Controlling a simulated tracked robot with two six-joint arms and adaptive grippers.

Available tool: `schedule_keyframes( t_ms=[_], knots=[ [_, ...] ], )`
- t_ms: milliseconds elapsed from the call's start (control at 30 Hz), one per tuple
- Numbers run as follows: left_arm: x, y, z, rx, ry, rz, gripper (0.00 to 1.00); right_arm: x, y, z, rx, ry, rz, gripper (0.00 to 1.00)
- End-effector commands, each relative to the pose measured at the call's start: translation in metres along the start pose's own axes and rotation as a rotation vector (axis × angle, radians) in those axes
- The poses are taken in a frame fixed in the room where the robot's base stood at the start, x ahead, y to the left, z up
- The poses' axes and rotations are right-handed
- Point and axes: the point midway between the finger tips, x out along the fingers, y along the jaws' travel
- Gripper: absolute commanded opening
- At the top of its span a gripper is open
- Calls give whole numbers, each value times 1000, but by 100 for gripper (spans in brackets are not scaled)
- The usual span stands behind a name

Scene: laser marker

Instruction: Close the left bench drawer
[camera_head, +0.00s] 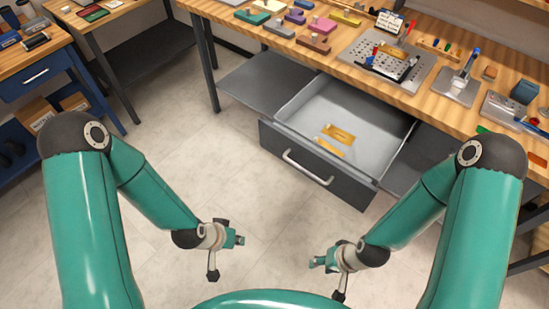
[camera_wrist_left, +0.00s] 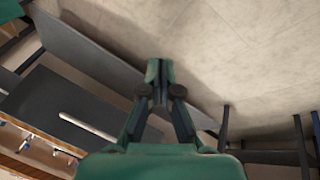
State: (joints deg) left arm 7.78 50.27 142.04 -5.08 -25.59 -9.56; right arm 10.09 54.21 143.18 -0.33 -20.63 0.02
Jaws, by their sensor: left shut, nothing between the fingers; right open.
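The bench drawer (camera_head: 318,158) is pulled well out from under the wooden bench in the head view. It has a dark grey front, a silver bar handle (camera_head: 307,168) and a light grey inside. Two gold plates (camera_head: 338,134) lie in it. My left gripper (camera_head: 241,240) is shut and empty, apart from the drawer and in front of its left end. Its closed fingers also show in the left wrist view (camera_wrist_left: 158,75), with a dark panel and pale bar at lower left. My right gripper (camera_head: 315,262) is open and empty, in front of the handle and apart from it.
The wooden bench top (camera_head: 328,63) carries coloured blocks, a perforated metal plate (camera_head: 388,60) and small tools. A dark lower shelf (camera_head: 262,82) lies left of the drawer. A blue cabinet (camera_head: 38,77) stands at far left. The floor (camera_head: 185,160) before the drawer is clear.

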Motion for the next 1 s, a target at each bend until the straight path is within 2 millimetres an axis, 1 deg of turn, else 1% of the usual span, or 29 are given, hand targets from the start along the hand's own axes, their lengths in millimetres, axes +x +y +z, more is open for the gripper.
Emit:
schedule_keyframes(
  t_ms=[33, 67, 100, 167, 200, 333, 367, 400, 467, 500, 600, 700, 800, 900, 1000],
  knots=[
    [27, -12, -12, 94, 67, -3, 0, 36, 13, 0, 1, -1, 0, 42],
    [34, -16, -22, 159, 108, -5, 0, 47, 17, 0, 1, -1, 0, 42],
    [42, -20, -36, 251, 165, -12, 0, 63, 23, 0, 1, -1, 0, 42],
    [52, -26, -57, 393, 254, -29, 0, 88, 32, 0, 1, -1, 0, 42],
    [58, -29, -71, 491, 314, -44, 0, 104, 37, 0, 1, -1, 0, 42],
    [67, -34, -112, 805, 505, -120, 0, 154, 56, -1, 1, -1, 0, 42],
    [68, -34, -120, 874, 549, -143, 0, 165, 60, -1, 1, -1, 0, 42],
    [68, -34, -131, 969, 607, -176, 0, 180, 65, -1, 1, -1, 0, 42],
    [68, -33, -145, 1109, 691, -233, 0, 203, 73, -1, 1, -1, 0, 42],
    [66, -31, -153, 1201, 747, -276, 0, 218, 79, -1, 1, -1, 0, 42],
    [61, -26, -168, 1420, 878, -396, 0, 255, 92, -1, 1, -1, 0, 42],
    [52, -20, -177, 1608, 990, -524, 0, 285, 103, -1, 1, -1, 0, 42],
    [44, -13, -180, 1754, 1075, -638, 0, 308, 111, -2, 1, 0, 0, 42],
    [35, -7, -181, 1854, 1134, -729, 0, 322, 116, -2, 1, 0, 0, 42],
    [29, -2, -181, 1911, 1167, -785, 0, 328, 119, -2, 0, 0, 0, 42]
  ],
)
